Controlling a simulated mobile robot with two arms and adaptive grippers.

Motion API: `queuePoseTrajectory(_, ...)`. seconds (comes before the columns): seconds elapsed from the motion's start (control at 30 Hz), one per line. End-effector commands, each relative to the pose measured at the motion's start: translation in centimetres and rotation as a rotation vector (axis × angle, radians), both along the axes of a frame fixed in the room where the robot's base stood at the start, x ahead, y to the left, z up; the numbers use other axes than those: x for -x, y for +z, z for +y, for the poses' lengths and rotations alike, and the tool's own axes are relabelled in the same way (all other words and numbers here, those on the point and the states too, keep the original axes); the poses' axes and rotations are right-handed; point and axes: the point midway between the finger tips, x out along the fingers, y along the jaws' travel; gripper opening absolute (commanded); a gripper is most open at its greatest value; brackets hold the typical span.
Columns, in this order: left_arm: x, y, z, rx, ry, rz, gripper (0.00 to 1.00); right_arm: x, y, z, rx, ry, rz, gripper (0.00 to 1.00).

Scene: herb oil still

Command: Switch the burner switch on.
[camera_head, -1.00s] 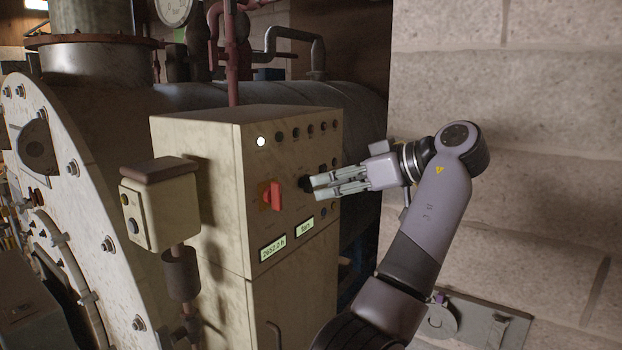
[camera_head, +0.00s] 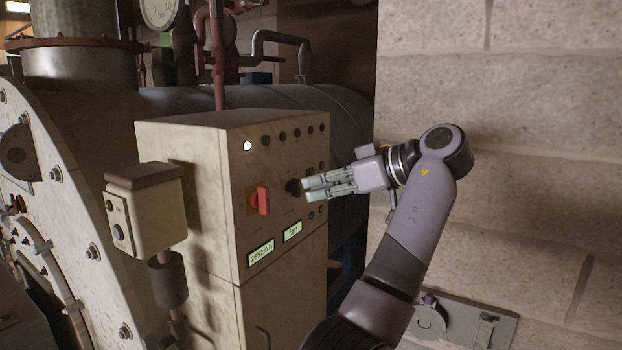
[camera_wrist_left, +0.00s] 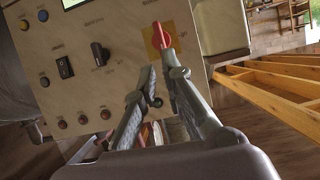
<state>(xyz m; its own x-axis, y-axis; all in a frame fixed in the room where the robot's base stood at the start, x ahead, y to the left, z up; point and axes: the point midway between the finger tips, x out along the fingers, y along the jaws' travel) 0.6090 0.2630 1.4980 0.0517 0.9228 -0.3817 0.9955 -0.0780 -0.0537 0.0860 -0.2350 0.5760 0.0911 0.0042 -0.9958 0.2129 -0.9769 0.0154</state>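The cream control cabinet (camera_head: 190,185) carries several controls; I cannot read which is the burner switch. A red rotary handle on a yellow plate (camera_head: 262,199) and a black knob (camera_head: 293,187) show on its front. The wrist view shows the red handle (camera_wrist_left: 163,37), the black knob (camera_wrist_left: 99,53) and a black rocker switch (camera_wrist_left: 65,67). My left gripper (camera_head: 305,188) is slightly open and empty, its tips just right of the black knob in the head view. In the wrist view its fingertips (camera_wrist_left: 160,68) are near the red handle; contact is unclear. My right gripper is not in view.
A small switch box (camera_head: 145,215) on a post stands left of the cabinet, near the large round boiler front (camera_head: 60,190). Two lit displays (camera_head: 261,253) sit low on the panel. A block wall (camera_head: 520,130) stands behind my arm. One white lamp (camera_head: 247,146) is lit.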

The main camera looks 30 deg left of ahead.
Motion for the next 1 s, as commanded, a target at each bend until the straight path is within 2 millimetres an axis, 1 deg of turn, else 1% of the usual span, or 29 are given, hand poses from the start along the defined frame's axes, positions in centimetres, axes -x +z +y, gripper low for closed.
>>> queuePoseTrajectory(0.03,0.0,0.0,0.0,0.0,0.0,0.0,0.04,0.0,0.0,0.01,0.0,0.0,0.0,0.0)
queuePoseTrajectory(0.1,0.0,0.0,0.0,0.0,0.0,0.0,0.0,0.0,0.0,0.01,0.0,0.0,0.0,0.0)
queuePoseTrajectory(1.0,0.0,0.0,0.0,0.0,0.0,0.0,0.0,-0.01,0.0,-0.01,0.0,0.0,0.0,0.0)
